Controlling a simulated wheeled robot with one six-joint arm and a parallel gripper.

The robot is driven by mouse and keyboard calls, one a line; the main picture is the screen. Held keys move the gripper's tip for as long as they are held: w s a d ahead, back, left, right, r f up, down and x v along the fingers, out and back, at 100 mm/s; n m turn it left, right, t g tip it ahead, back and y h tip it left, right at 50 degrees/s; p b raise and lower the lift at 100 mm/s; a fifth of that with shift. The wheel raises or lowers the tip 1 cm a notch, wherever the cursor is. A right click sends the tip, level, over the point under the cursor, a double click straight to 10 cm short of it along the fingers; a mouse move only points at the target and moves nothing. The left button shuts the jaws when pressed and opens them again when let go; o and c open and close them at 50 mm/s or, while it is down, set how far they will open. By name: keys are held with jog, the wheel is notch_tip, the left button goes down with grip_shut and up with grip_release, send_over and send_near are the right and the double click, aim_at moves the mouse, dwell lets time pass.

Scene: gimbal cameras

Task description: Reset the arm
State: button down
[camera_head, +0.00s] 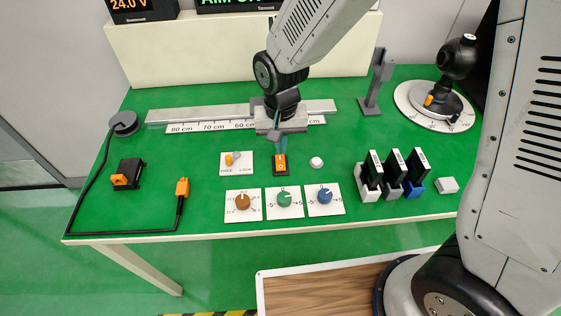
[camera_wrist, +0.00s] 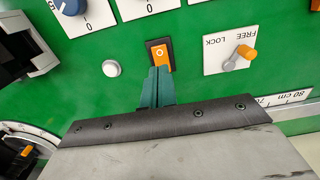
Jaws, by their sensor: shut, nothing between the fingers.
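My gripper (camera_head: 275,137) points down over the middle of the green table (camera_head: 340,224). It is shut and empty. Its teal fingertips also show in the wrist view (camera_wrist: 157,75), just beside an orange and black rocker switch (camera_wrist: 160,52). In the head view the switch (camera_head: 280,165) lies just below the fingertips. I cannot tell whether they touch it. A white round button (camera_head: 316,163) is to the right of the switch. A FREE/LOCK plate (camera_head: 236,163) with an orange lever is to its left.
Three dials, brown (camera_head: 243,201), green (camera_head: 284,199) and blue (camera_head: 325,196), line the front. A ruler rail (camera_head: 190,116) runs behind my gripper. Black cards in holders (camera_head: 391,175) stand at right. An orange connector (camera_head: 182,187) with a black cable is at left, beside a black socket (camera_head: 127,174).

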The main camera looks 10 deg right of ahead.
jog(key=shift+r, duration=0.65)
jog(key=s+d+r+t, duration=0.1)
jog(key=s+d+r, duration=1.8)
jog(key=d+r, duration=0.1)
jog(key=shift+s+d, duration=0.35)
jog(key=shift+d, duration=0.1)
jog(key=shift+r, duration=0.1)
